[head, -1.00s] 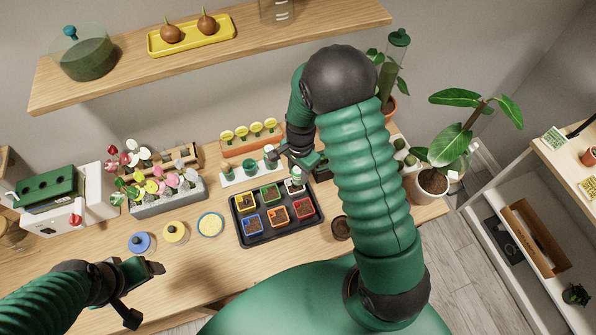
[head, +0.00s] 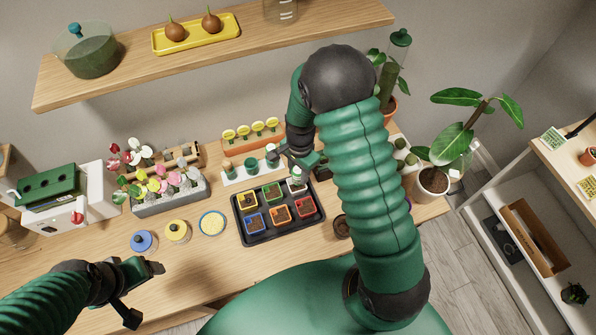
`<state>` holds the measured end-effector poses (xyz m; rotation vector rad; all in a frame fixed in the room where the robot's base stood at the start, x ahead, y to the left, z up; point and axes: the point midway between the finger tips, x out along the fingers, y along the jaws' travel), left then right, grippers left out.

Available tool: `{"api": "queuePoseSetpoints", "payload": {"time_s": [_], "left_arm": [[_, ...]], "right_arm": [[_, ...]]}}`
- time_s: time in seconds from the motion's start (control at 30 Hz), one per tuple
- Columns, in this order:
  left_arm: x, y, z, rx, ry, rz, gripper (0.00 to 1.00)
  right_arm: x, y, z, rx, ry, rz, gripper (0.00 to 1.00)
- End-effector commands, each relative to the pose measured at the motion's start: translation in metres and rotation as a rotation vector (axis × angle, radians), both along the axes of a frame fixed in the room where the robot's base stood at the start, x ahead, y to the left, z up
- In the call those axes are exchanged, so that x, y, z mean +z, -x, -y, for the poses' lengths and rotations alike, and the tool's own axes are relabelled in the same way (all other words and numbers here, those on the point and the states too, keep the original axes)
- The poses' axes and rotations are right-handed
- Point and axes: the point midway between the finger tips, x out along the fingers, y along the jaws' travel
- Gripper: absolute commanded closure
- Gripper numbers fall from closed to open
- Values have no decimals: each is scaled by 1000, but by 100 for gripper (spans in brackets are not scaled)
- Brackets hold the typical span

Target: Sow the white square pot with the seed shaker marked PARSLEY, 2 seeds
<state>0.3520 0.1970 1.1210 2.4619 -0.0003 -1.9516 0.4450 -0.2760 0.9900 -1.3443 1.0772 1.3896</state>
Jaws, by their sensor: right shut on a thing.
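The white square pot (head: 297,187) is in the back right place of the black tray (head: 250,242), partly hidden. My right gripper (head: 291,164) is above the tray's back edge, shut on a small pale seed shaker (head: 296,173). The shaker is just over the white pot; whether they touch I cannot tell. Its marking is too small to read, and no seeds can be made out. My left gripper (head: 150,268) is over the front left of the table, apart from everything; its jaw gap is unclear.
Several other coloured square pots fill the tray. A white rack (head: 233,180) with shakers stands behind it, with a planter of yellow labels (head: 240,143) further back. Lidded jars (head: 178,231) and a shallow dish (head: 212,223) are left of the tray. A shelf (head: 130,78) overhangs the back.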

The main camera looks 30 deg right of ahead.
Motion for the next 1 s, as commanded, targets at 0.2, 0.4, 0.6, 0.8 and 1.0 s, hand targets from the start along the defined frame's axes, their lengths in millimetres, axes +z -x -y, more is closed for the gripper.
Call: {"api": "queuePoseSetpoints", "payload": {"time_s": [0.2,0.4,0.6,0.8,1.0], "left_arm": [[24,0,0,0,0,0,26],[42,0,0,0,0,0,26],[58,0,0,0,0,0,26],[59,0,0,0,0,0,26],[59,0,0,0,0,0,26]], "right_arm": [[28,0,0,0,-1,3,100],[47,0,-1,1,-1,3,100],[66,-1,-1,1,-1,3,100],[67,0,-1,1,0,2,100],[67,0,-1,1,-1,3,100]]}}
